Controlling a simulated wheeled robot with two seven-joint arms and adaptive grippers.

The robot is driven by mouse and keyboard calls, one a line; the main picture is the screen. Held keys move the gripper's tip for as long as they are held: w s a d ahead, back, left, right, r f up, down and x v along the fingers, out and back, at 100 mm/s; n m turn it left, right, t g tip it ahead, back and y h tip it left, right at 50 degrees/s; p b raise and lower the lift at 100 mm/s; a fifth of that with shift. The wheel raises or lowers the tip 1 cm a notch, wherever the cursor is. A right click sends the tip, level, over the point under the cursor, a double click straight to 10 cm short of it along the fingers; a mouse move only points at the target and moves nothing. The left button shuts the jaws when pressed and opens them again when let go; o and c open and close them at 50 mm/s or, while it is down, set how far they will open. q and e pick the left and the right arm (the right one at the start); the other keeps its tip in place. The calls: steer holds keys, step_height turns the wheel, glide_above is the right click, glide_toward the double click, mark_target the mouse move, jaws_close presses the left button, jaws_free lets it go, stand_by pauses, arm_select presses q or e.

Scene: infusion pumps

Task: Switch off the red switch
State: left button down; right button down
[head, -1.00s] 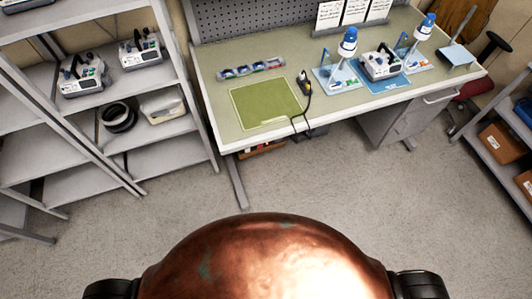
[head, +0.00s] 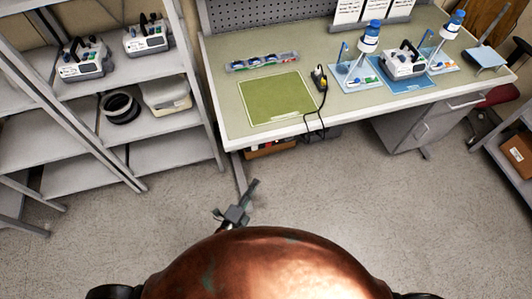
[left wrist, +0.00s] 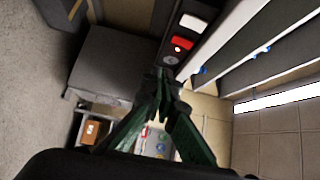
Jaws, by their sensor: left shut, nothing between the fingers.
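A red switch (left wrist: 181,43) shows in the left wrist view on a dark strip, between a white panel (left wrist: 193,22) and a grey round part (left wrist: 169,60). In the head view I cannot make out the red switch clearly. My left gripper (head: 250,190) is over the floor in front of the workbench in the head view. Its fingers are shut and empty. In the left wrist view the fingertips (left wrist: 165,76) point toward the dark strip, just below the red switch in the picture; I cannot tell whether they touch it. My right gripper is out of view.
The workbench (head: 232,128) carries a green mat (head: 277,98), a corded black and yellow device (head: 319,78), stands with blue-capped bottles, and a pump (head: 404,62). Grey shelves (head: 150,70) stand at the left. A drawer cabinet (head: 425,125) is under the bench. Floor in front is clear.

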arm_select(q)
steer(key=r, duration=0.1)
steer(key=r+m, duration=0.1)
steer(key=d+r, duration=0.1)
steer(key=shift+r+t+h, duration=0.35)
steer(key=shift+t+h, duration=0.05)
steer(key=shift+w, duration=0.1)
glide_toward(271, 143)
steer(key=w+d, duration=0.1)
steer(key=d, duration=0.3)
steer(key=w, duration=0.1)
steer(key=w+a, duration=0.1)
steer(key=w, duration=0.2)
steer(key=shift+a+r+b, duration=0.2)
steer(key=shift+a+b, duration=0.05)
steer(key=shift+b, duration=0.15)
